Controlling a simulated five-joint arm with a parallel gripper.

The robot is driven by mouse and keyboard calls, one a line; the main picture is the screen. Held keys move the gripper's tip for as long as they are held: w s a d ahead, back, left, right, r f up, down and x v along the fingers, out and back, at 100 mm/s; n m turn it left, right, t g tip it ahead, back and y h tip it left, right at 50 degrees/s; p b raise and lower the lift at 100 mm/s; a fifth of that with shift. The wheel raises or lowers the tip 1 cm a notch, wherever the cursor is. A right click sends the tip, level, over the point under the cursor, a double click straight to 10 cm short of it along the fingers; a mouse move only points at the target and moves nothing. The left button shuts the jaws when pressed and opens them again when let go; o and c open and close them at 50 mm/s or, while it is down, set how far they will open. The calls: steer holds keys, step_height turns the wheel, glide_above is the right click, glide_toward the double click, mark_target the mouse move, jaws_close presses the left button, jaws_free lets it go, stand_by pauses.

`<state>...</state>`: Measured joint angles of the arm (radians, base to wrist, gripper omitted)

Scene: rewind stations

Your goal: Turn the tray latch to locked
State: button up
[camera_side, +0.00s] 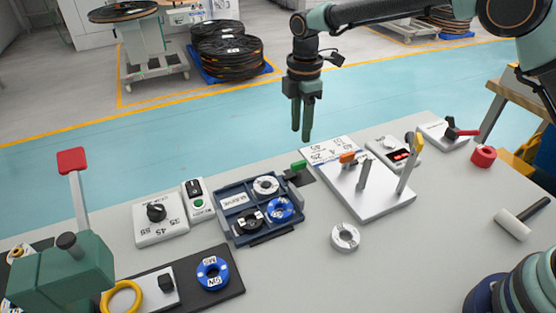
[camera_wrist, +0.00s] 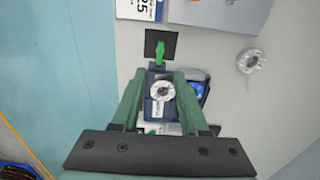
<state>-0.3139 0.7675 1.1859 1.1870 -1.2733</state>
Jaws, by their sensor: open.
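The tray (camera_side: 228,223) is dark blue with compartments and sits on the table, holding a white ring, a blue ring and a black one. The tray latch (camera_side: 299,166) is a small green handle on a dark square plate at the tray's right end. In the wrist view the latch (camera_wrist: 159,53) lies just beyond the fingertips, pointing roughly along the picture's height. Its locked and unlocked marks cannot be read. My gripper (camera_side: 302,137) is open and empty, pointing down, well above the table. Its fingers (camera_wrist: 163,76) frame part of the tray in the wrist view.
A grey plate with upright posts (camera_side: 375,200) and an orange-topped lever stands right of the latch. A loose white ring (camera_side: 345,237) lies in front of it. A dial box (camera_side: 160,220) and a switch box (camera_side: 195,201) stand left of the tray. A hammer (camera_side: 515,222) lies far right.

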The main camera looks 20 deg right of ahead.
step_height(320, 180, up, 2)
steer(key=shift+r, duration=0.2)
steer(key=s+d+r+m+t, duration=0.3)
steer(key=s+d+r+m, duration=0.6)
steer(key=r, duration=0.2)
steer(key=s+d+m+t, duration=0.1)
steer(key=s+d+m, duration=0.2)
steer(key=s, duration=0.3)
steer(key=s+d+f+m+t, duration=0.1)
steer(key=s+d+m, duration=0.3)
steer(key=s+m, duration=0.2)
steer(key=shift+s+t, duration=0.25)
steer(key=shift+t, duration=0.05)
steer(key=shift+d+f, duration=0.1)
